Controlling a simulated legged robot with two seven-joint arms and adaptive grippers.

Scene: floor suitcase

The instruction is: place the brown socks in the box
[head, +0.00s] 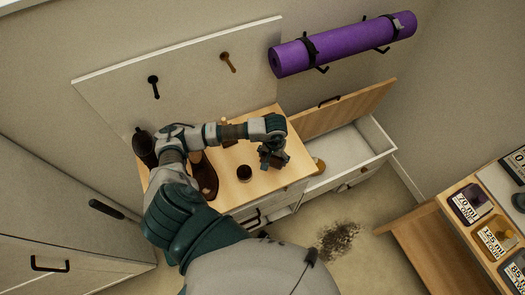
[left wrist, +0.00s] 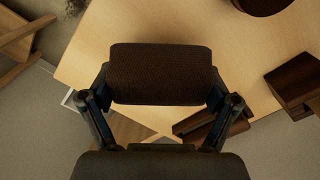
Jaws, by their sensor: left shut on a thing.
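My left gripper (head: 272,158) is over the right part of the wooden cabinet top (head: 262,122) in the head view. In the left wrist view, the left gripper (left wrist: 162,92) is shut on a dark brown, knitted roll, the brown socks (left wrist: 162,72), with a finger at each end. The socks are hard to make out in the head view. An open white box (head: 348,150) with a raised wooden lid (head: 348,106) stands to the right of the cabinet. My right gripper is not in view.
A small dark round thing (head: 244,173) and a glossy brown object (head: 204,178) are on the cabinet top. A dark bottle-like item (head: 144,146) stands at its left. A purple rolled mat (head: 342,44) hangs on the wall. A shelf with labelled items (head: 470,203) is at right.

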